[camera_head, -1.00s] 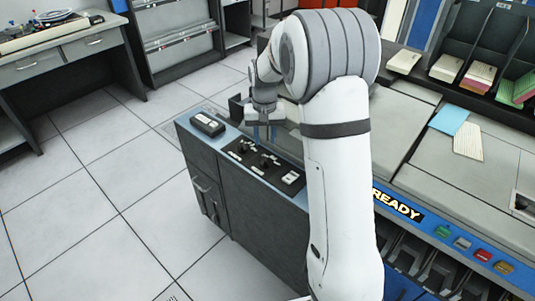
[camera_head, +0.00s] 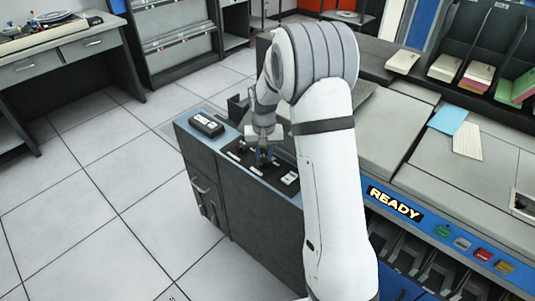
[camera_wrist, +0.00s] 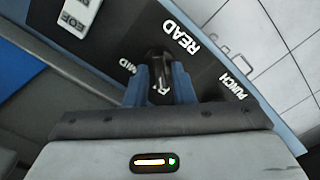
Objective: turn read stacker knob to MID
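The dark control panel (camera_head: 270,174) sits on top of the low grey cabinet. In the wrist view a small dark knob (camera_wrist: 158,62) stands on this panel (camera_wrist: 215,62), with the white labels READ, MID and PUNCH around it. My gripper (camera_wrist: 161,72) has its two blue fingers apart, one on each side of the knob, pointing down at the panel. I cannot tell whether they touch it. The knob's pointing direction is unclear. In the head view my gripper (camera_head: 265,157) is down at the panel, and its fingers hide the knob there.
A black box with a white label (camera_head: 207,124) lies at the cabinet's far left end. The card machine with a READY sign (camera_head: 395,202) stands to the right. Floor at left is clear.

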